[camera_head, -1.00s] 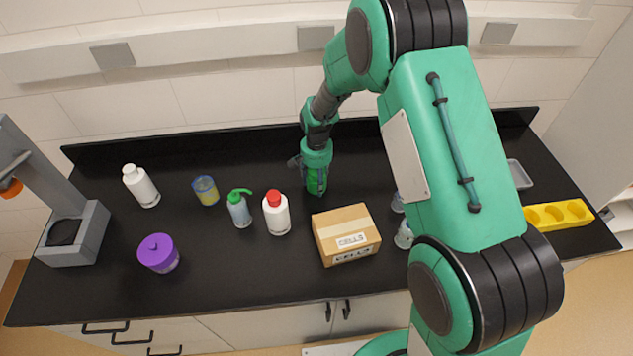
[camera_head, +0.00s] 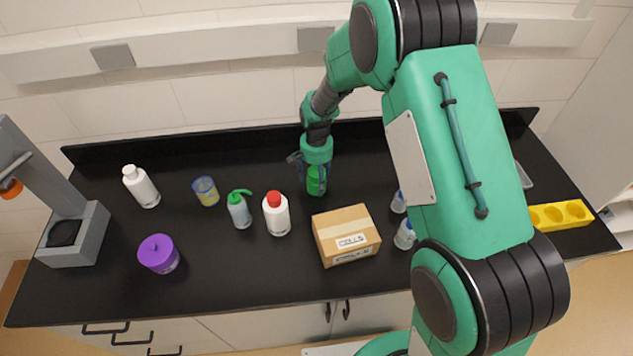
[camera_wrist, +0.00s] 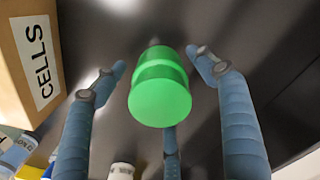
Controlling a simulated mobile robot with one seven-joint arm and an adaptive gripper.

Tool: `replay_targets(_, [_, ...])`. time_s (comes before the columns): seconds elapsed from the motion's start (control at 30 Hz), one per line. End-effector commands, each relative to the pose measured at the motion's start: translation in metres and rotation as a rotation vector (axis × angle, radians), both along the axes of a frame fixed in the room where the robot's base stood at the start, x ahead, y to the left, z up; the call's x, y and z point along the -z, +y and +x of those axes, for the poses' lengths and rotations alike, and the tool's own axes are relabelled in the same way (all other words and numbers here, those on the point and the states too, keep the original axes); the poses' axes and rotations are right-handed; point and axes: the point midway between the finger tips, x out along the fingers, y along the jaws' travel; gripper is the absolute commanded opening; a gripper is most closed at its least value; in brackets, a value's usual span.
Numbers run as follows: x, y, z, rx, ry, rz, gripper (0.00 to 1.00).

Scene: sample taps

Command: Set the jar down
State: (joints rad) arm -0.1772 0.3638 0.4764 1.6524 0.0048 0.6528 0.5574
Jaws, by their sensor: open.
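The green jar (camera_head: 316,182) stands on the black bench top toward the back, behind and left of the cardboard box. My gripper (camera_head: 313,163) is directly above and around it, hiding part of its top. In the wrist view the jar (camera_wrist: 160,90) shows its bright green lid between the spread blue fingers of my gripper (camera_wrist: 163,75). The fingers are open, with visible gaps on the left and right sides of the jar.
A cardboard box (camera_head: 346,236) labelled CELLS sits in front. A white bottle with a red cap (camera_head: 277,215) and a green-topped wash bottle (camera_head: 239,210) stand to the left. Small bottles (camera_head: 404,235) are at the right.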

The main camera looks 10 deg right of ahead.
Motion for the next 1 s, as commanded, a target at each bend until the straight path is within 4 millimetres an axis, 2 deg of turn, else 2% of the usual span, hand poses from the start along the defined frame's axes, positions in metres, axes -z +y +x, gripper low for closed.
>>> replay_targets(0.3, [-0.053,0.0,0.001,0.0,-0.004,0.001,0.71])
replay_targets(0.5, [-0.082,0.0,0.001,0.0,-0.001,0.001,0.71])
replay_targets(0.7, [-0.097,0.0,0.001,0.0,-0.001,0.0,0.71])
replay_targets(1.0, [-0.1,0.0,0.0,0.0,0.0,0.0,0.71])
